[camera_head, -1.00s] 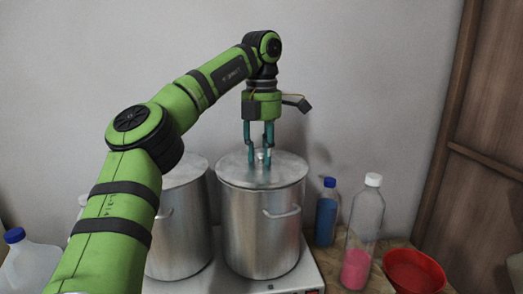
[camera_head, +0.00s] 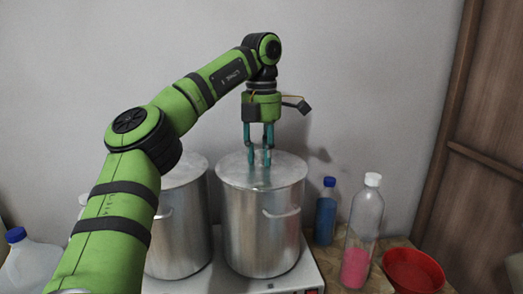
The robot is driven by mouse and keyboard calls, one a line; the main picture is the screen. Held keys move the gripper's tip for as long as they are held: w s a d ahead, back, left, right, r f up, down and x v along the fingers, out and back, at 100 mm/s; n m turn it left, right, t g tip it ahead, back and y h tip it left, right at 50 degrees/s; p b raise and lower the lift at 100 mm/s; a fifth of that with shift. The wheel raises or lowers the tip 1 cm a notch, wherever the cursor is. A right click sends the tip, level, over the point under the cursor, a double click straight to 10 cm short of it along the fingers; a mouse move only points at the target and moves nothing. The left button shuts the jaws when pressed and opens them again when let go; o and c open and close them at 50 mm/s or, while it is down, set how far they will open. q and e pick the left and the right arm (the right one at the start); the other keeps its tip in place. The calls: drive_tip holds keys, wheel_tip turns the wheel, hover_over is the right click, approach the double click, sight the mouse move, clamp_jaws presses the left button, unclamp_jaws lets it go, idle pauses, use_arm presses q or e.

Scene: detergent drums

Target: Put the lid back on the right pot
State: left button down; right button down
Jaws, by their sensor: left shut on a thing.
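The right pot (camera_head: 259,232) is a tall silver metal pot with side handles, standing on a white hotplate (camera_head: 306,268). Its flat metal lid (camera_head: 285,172) lies over the pot's top and looks level. My left gripper (camera_head: 260,162) points straight down above the lid and is shut on the lid's knob, which the fingers mostly hide. The left pot (camera_head: 178,237) stands beside it, with a lid on top, partly hidden behind my left arm. My right gripper does not show.
A blue bottle (camera_head: 326,212), a clear bottle with pink contents (camera_head: 361,238) and a red bowl (camera_head: 413,271) stand right of the hotplate. A clear jug with a blue cap (camera_head: 28,263) is at the far left. The wall is close behind the pots.

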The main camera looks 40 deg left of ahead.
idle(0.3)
use_arm(q)
drive_tip(key=c, duration=0.8)
unclamp_jaws()
drive_tip(key=shift+c, duration=0.2)
drive_tip(key=o, duration=0.5)
drive_tip(key=shift+r, duration=0.1)
drive_tip(key=shift+r, duration=3.4)
